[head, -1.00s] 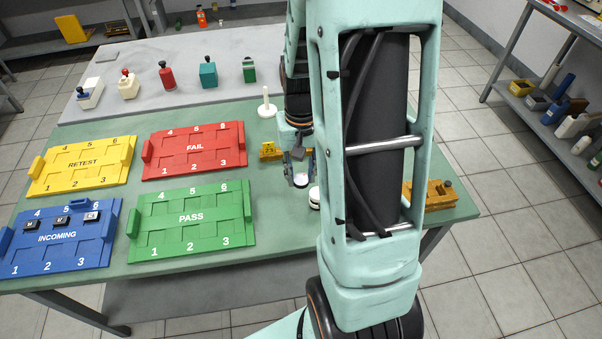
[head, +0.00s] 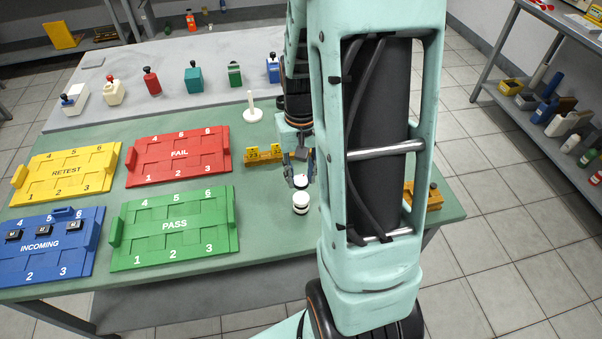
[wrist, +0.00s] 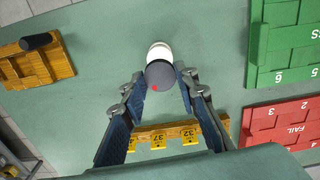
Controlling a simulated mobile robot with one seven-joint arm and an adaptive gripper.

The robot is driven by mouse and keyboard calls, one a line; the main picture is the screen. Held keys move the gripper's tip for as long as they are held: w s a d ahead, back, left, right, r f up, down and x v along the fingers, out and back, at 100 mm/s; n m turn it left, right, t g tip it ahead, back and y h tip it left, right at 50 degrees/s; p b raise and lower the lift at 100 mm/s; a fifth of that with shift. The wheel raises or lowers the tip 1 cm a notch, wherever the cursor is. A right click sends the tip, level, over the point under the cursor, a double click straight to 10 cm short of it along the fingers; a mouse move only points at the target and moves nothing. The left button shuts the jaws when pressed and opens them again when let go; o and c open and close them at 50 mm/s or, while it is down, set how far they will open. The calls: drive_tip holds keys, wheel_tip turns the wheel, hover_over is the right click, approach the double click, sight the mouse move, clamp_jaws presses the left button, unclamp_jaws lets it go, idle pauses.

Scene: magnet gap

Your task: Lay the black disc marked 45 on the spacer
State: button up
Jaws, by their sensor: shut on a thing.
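My gripper (wrist: 160,88) points down over the green table, its fingers shut on a dark grey disc (wrist: 161,75) with a red dot near its edge. No number is readable on it. In the head view, my gripper (head: 301,168) has a pale round piece (head: 300,181) at its tips. Just below it in the picture stands a short white round stack with a dark band (head: 301,202), probably the spacer on its stand. In the wrist view a white round top (wrist: 158,52) shows behind the disc, partly covered by it. Whether they touch is unclear.
A rack with yellow number tags (head: 263,154) stands behind the gripper. A white post (head: 252,110) is farther back. Green (head: 172,230), red (head: 178,157), yellow (head: 68,173) and blue (head: 50,245) trays lie left. A wooden block (wrist: 38,58) is on the other side.

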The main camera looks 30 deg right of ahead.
sight(301, 197)
drive_tip(key=shift+f+b, duration=2.1)
drive_tip(key=shift+f, duration=0.7)
drive_tip(key=shift+f, duration=0.15)
drive_tip(key=o, duration=1.1)
drive_tip(key=shift+c, duration=0.3)
drive_tip(key=c, duration=0.4)
drive_tip(key=shift+c, duration=0.2)
drive_tip(key=shift+r+p, duration=1.65)
drive_tip(key=shift+r, duration=0.65)
